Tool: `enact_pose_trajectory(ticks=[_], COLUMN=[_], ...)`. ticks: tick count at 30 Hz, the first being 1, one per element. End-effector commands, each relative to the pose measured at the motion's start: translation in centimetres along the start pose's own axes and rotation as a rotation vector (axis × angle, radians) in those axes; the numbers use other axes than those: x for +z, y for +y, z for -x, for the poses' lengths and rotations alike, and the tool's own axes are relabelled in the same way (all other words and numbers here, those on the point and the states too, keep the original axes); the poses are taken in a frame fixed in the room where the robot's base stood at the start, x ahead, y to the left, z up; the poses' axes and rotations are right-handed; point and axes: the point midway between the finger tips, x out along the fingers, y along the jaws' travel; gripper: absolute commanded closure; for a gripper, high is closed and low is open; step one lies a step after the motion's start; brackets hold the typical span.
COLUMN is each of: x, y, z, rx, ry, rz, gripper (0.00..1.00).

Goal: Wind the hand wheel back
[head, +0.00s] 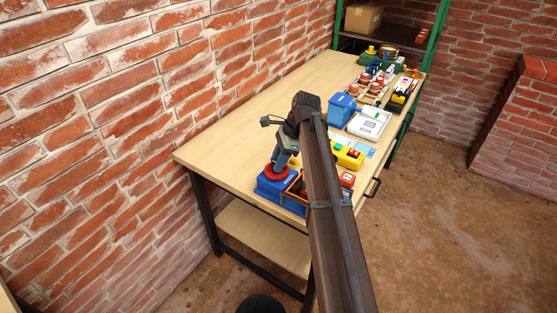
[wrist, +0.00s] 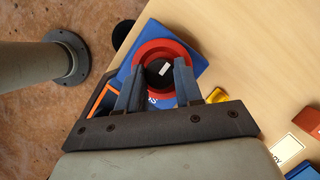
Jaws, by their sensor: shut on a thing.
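The red hand wheel (head: 272,169) sits on a blue box (head: 271,188) near the front end of the workbench. In the wrist view the red wheel (wrist: 162,45) is seen from above, with a dark hub (wrist: 157,79) that carries a white mark. The blue box (wrist: 200,67) shows around it. My gripper (wrist: 161,66) points down at the wheel, with one finger on each side of the hub, shut on the wheel. The exact contact is partly hidden by the fingers. In the head view my gripper (head: 280,160) is partly behind my arm.
An orange-edged tray (head: 292,201) stands close beside the blue box. A yellow box with buttons (head: 348,156), a blue bin (head: 341,109) and a white tray (head: 369,122) stand farther along the workbench (head: 235,140). The bench's wall side is clear. A brick wall (head: 130,100) runs along the left.

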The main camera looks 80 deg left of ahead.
Motion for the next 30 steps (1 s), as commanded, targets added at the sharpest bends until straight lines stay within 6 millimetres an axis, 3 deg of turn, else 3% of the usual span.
enact_pose_trajectory(ticks=[4,5,12,23,30], x=[0.0,0.0,0.0,0.0,-0.1], y=[0.0,0.0,0.0,0.0,-0.1], z=[0.0,0.0,0.0,0.5,3.9], rx=[0.0,0.0,0.0,-0.001,-0.003], ry=[0.001,0.001,0.001,0.001,0.001], rz=[0.001,0.001,0.0,-0.001,-0.001], gripper=[0.95,0.64,0.41,0.4,0.4])
